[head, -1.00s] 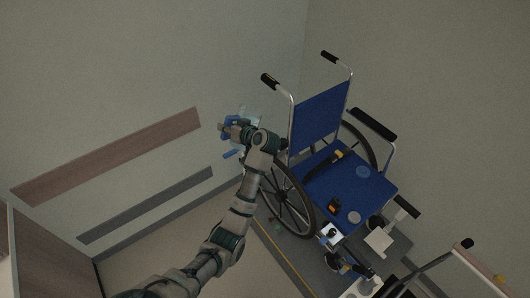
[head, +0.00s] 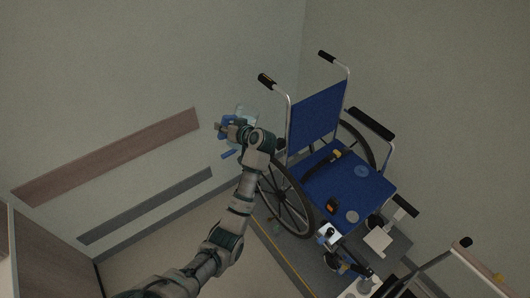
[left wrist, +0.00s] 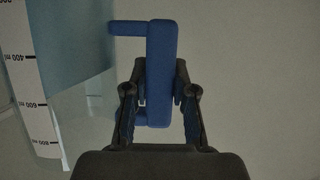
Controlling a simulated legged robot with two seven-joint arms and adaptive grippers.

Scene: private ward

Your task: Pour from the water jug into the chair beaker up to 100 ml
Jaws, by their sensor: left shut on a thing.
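The water jug (head: 246,113) is clear with a blue handle (left wrist: 160,70), and is largely behind my left gripper in the head view. My left gripper (head: 229,129) is shut on the handle and holds the jug up beside the wheelchair's back, near the wall. In the left wrist view, the jug's clear wall (left wrist: 75,45) fills the upper left, with a white ml scale (left wrist: 28,80) and bluish water. A translucent round thing (head: 361,171) on the wheelchair seat may be the chair beaker; its level cannot be read. My right gripper is not in view.
The blue wheelchair (head: 318,113) stands right of my left arm, its near wheel (head: 286,200) close to the arm. A wall rail (head: 105,155) runs left.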

